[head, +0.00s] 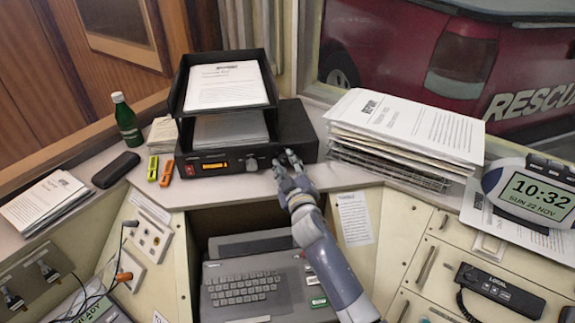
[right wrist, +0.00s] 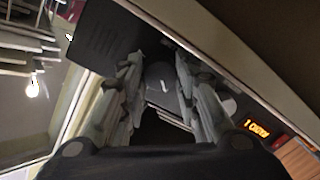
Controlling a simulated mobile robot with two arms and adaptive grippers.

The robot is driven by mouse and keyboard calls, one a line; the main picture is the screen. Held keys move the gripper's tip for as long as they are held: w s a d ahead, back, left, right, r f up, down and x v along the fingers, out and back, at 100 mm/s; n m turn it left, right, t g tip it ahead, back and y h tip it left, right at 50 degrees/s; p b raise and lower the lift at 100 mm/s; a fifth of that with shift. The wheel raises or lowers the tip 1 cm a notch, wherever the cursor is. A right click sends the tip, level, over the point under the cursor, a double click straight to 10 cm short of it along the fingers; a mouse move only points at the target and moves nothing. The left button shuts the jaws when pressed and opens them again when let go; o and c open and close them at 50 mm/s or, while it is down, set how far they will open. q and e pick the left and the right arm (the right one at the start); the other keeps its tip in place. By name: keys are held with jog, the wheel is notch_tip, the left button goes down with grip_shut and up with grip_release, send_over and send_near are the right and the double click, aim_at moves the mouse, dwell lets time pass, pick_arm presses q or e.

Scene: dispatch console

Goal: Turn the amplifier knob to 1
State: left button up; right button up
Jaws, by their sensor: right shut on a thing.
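The amplifier (head: 300,130) is a black box on the desk under a paper tray. An orange display (head: 215,166) glows on its front; in the right wrist view the display (right wrist: 257,127) seems to start with a 1. My right gripper (head: 287,159) is at the right part of the front panel. In the right wrist view its fingers (right wrist: 159,70) are on both sides of a round dark knob (right wrist: 160,84) with a short pale mark, shut on it. A second, grey knob (head: 252,165) is just left of the gripper. My left gripper is out of view.
A black two-level paper tray (head: 178,95) stands on the amplifier. A tall paper stack (head: 400,135) stands to the right. A laptop-like keyboard unit (head: 255,285) sits below.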

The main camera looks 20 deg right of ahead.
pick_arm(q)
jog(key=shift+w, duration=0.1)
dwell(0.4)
pick_arm(e)
jog(key=o, duration=1.1)
jog(key=shift+f, duration=0.1)
